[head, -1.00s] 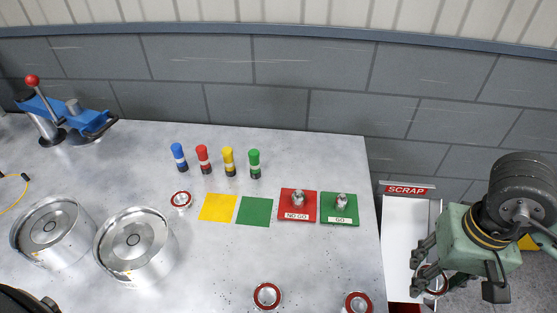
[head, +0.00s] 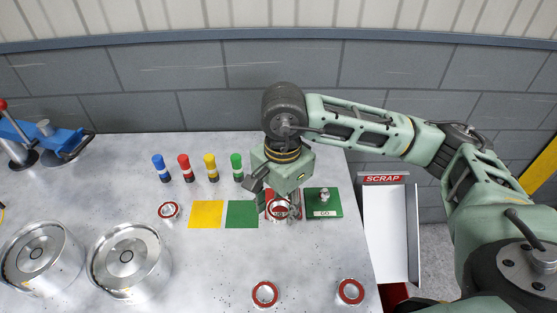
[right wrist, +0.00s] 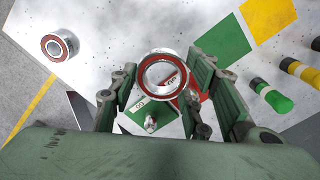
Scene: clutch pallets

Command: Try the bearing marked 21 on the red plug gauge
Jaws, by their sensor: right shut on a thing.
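My right gripper (head: 277,204) is shut on a steel bearing with a red ring (right wrist: 144,77). It holds the bearing over the red NO GO pad (head: 270,195), partly hiding that pad and its plug gauge. In the right wrist view the bearing sits between the fingers, and part of the pad's label shows through its hole. I cannot tell whether the bearing is around the red plug or above it. No number is readable on the bearing. The green GO pad (head: 336,207) with its upright steel plug (head: 324,195) is just to the right. My left gripper is not in view.
Other red-ringed bearings lie at the front (head: 265,293), front right (head: 351,291) and left (head: 168,210). Yellow (head: 206,214) and green (head: 242,214) squares lie left of the gauges. Several coloured cylinders stand behind. Two large drums (head: 125,256) are left; a SCRAP chute (head: 390,230) is right.

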